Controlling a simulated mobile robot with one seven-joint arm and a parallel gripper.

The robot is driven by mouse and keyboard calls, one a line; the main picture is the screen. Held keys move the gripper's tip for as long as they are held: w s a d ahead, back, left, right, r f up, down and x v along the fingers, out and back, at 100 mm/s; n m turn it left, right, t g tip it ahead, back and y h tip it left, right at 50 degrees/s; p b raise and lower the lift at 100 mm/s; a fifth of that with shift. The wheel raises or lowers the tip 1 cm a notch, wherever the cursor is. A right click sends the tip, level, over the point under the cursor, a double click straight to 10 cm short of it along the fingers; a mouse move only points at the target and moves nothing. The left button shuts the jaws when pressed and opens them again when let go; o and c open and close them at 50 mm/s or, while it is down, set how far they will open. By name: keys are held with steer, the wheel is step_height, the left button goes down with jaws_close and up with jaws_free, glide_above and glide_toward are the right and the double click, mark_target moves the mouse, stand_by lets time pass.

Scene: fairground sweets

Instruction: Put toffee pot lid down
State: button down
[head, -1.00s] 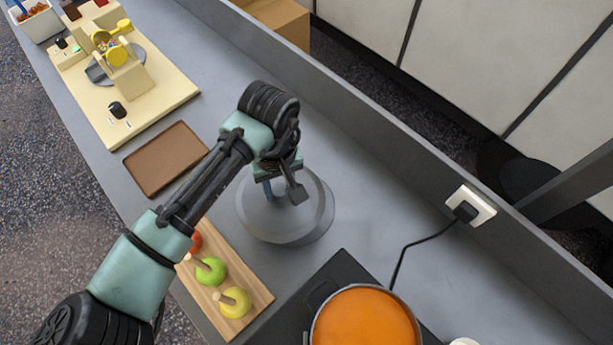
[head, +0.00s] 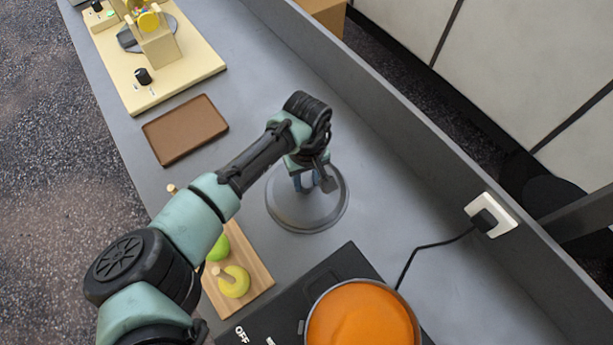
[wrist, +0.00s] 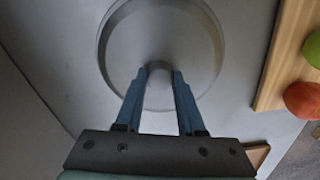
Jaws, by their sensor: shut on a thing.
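The toffee pot lid (head: 285,209) is a round grey disc with a raised rim, low over the grey counter between the brown tray and the black hob. I cannot tell for sure whether it touches the counter. My gripper (head: 315,182) is above it, pointing down, its blue fingers closed on the lid's central knob. In the wrist view the lid (wrist: 125,45) fills the upper middle and the fingertips (wrist: 159,72) grip the knob from both sides. The toffee pot (head: 362,315), full of orange toffee, stands open on the hob at the lower right.
A wooden board (head: 258,262) with apples on sticks lies left of the hob (head: 322,283). A brown tray (head: 185,130) and a cream machine (head: 160,75) stand farther back. A black cable (head: 425,248) runs to a wall socket (head: 490,215). The counter beyond the lid is clear.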

steer(key=c, duration=0.5)
jaws_free()
steer(key=shift+f, duration=0.1)
